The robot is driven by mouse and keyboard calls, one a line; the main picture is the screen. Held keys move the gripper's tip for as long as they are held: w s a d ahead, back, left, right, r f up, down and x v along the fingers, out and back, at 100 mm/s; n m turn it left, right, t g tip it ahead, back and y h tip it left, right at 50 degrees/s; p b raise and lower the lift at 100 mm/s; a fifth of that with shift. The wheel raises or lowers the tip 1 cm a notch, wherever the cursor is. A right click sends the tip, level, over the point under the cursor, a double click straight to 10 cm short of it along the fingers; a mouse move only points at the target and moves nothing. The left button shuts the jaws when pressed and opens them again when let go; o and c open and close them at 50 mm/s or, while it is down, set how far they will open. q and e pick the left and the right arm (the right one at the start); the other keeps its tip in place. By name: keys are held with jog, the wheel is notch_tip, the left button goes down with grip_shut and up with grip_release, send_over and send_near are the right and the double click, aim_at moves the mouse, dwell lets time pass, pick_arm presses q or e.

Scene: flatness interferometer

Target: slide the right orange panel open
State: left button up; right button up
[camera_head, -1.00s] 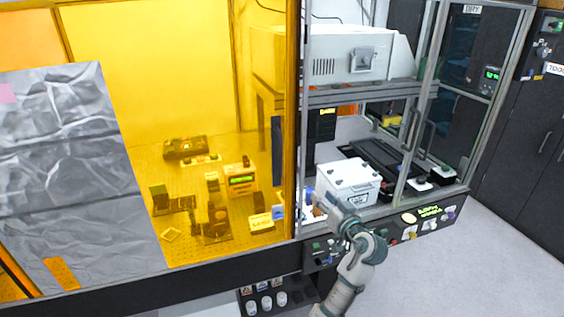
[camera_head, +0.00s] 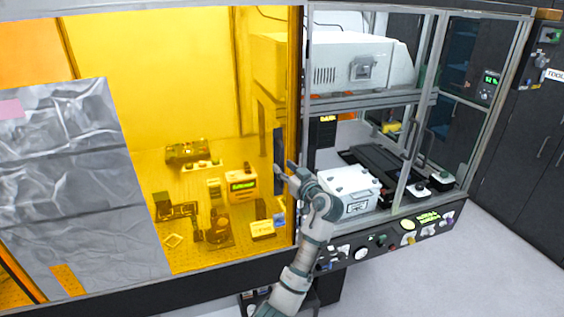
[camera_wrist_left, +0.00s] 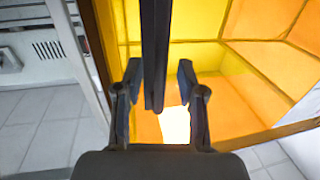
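The right orange panel (camera_head: 190,80) is a see-through amber sheet in front of the enclosure. Its right edge meets the frame post beside the clear-windowed bay. A dark upright handle (camera_head: 278,150) is near that edge; it also shows in the left wrist view (camera_wrist_left: 155,45). My left gripper (camera_head: 283,170) is at the lower part of this handle. In the left wrist view, my left gripper (camera_wrist_left: 160,72) is open, with one finger on each side of the handle and gaps showing. My right gripper is not in view.
A crinkled silver sheet (camera_head: 75,170) covers the left part of the front. Optical parts, including a small boxed instrument (camera_head: 242,187), show behind the amber panel. A white box (camera_head: 350,190) stands in the right bay. A control strip (camera_head: 395,238) with knobs runs below.

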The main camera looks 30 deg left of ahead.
pick_arm(q)
jog(key=shift+x, duration=1.1)
jog(key=shift+d, duration=0.1)
grip_shut()
